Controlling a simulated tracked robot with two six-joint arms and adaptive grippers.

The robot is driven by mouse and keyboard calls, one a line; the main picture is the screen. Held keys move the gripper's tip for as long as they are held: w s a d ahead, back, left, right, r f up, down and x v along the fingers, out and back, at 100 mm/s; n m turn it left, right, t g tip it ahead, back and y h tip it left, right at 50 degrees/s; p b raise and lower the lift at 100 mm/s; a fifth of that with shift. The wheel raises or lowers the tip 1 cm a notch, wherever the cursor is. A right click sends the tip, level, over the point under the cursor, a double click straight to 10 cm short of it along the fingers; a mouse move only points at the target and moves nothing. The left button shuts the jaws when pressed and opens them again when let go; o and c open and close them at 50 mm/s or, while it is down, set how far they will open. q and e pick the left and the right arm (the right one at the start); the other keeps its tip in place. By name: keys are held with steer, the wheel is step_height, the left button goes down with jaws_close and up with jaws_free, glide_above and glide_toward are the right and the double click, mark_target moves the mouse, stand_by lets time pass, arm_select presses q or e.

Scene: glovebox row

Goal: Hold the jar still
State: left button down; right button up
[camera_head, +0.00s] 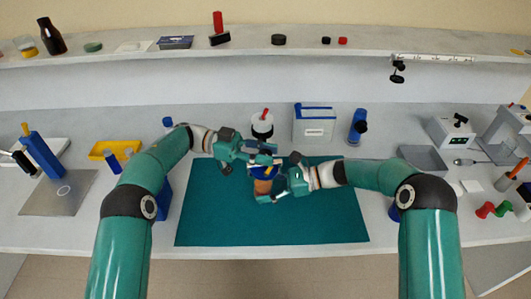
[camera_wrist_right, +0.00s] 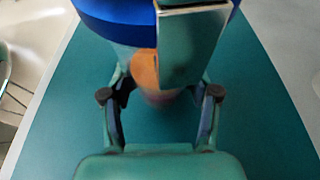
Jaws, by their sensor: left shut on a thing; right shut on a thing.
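The jar (camera_head: 262,187) is orange-brown with a blue lid (camera_head: 261,173) and stands upright over the teal mat (camera_head: 215,220). My left gripper (camera_head: 264,158) is at the top of the jar, shut at its lid. My right gripper (camera_head: 272,190) is lower, shut around the jar's body from the right. In the right wrist view the blue lid (camera_wrist_right: 110,22) fills the top, and the right gripper's fingers (camera_wrist_right: 160,95) flank the orange body (camera_wrist_right: 146,72). A teal block-like part hides some of the jar there.
A yellow tray (camera_head: 113,149) is at left, a grey tray (camera_head: 423,159) at right. The mat's front is clear.

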mark_target(265, 152)
arm_select(q)
steer(key=shift+r+g, duration=0.1)
steer(key=shift+g, duration=0.2)
steer(key=c, duration=0.8)
jaws_free()
step_height(265, 152, up, 10)
steer(key=shift+f, duration=0.1)
